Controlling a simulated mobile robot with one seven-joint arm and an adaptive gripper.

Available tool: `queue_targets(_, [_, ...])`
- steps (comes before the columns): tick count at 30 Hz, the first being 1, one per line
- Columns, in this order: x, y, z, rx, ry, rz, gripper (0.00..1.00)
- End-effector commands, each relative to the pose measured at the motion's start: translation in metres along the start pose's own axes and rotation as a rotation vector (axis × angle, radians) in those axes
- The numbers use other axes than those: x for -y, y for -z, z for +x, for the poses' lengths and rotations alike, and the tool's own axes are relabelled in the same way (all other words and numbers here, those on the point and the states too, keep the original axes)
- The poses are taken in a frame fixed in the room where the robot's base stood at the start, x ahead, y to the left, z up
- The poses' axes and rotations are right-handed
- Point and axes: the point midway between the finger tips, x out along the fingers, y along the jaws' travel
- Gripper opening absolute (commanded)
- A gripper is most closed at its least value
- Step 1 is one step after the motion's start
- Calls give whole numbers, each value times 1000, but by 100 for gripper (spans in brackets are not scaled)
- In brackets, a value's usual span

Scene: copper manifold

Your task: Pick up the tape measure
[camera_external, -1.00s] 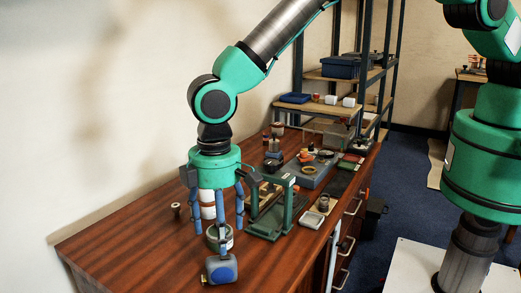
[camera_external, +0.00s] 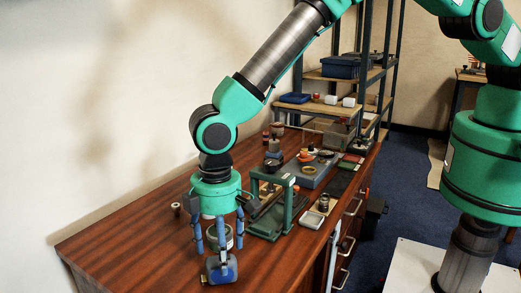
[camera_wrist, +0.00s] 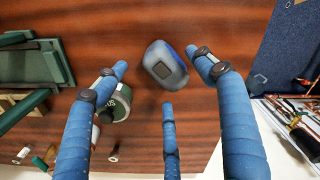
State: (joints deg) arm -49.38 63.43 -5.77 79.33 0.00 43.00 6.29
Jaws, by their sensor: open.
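The tape measure (camera_external: 222,270), a rounded blue and grey block, lies near the front end of the wooden bench. In the wrist view the tape measure (camera_wrist: 164,64) shows between the spread fingertips. My gripper (camera_external: 219,250) has three blue fingers, open and empty, pointing down. One fingertip overlaps the tape measure's upper edge in the external view; I cannot tell whether they touch. In the wrist view my gripper (camera_wrist: 163,76) has a finger on each side of the tape measure and one below it in the picture.
A green round can (camera_wrist: 116,104) stands beside the left finger in the wrist view. A green metal frame (camera_external: 277,205) stands to the right on the wooden bench (camera_external: 130,240). Trays and small parts crowd the far end. The bench's left part is mostly clear.

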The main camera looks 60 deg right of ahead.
Motion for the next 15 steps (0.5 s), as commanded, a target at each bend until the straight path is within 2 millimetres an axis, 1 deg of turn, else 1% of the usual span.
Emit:
queue_targets(9, [1,2,31,2,0,0,70])
queue_targets(15, [1,2,45,1,0,0,70])
